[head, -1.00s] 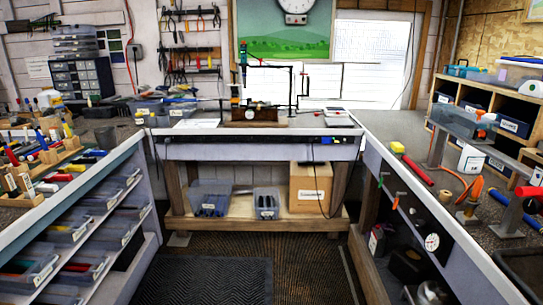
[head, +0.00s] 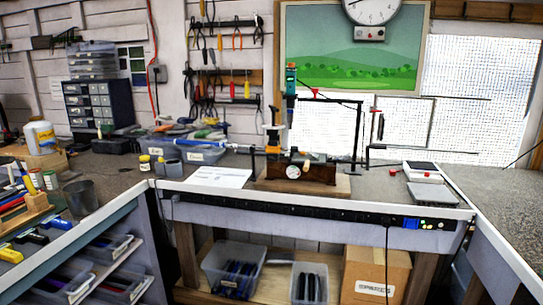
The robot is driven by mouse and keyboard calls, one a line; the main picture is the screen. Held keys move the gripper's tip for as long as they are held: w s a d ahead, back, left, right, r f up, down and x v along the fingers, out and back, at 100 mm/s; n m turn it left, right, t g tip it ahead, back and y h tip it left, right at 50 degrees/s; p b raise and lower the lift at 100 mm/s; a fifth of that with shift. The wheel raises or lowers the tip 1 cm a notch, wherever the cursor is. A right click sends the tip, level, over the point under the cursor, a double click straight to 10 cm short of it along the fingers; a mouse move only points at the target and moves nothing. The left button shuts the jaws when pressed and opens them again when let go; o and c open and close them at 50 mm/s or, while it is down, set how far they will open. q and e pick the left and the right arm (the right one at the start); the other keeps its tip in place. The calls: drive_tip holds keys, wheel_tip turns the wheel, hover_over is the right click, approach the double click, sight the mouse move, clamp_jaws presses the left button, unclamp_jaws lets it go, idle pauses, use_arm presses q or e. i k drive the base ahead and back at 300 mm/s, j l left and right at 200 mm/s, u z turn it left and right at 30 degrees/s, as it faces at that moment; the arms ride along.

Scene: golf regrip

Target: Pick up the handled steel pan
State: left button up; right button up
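I cannot make out a pan with a handle for certain. A grey metal cup-like vessel (head: 81,197) stands upright on the left bench, near its front edge; no handle shows on it. Neither of my grippers is in the head view.
The middle bench (head: 340,205) carries a gauge device on a wooden base (head: 293,172), a white paper (head: 220,177) and a flat grey device (head: 432,196). Bins (head: 230,268) and a cardboard box (head: 376,275) sit below. A tool rack (head: 40,205) stands on the left bench.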

sight(307, 161)
drive_tip(key=i+l+u, duration=0.25)
drive_tip(key=u, duration=0.2)
drive_tip(key=i+l+u, duration=0.7)
drive_tip(key=l+u, duration=0.15)
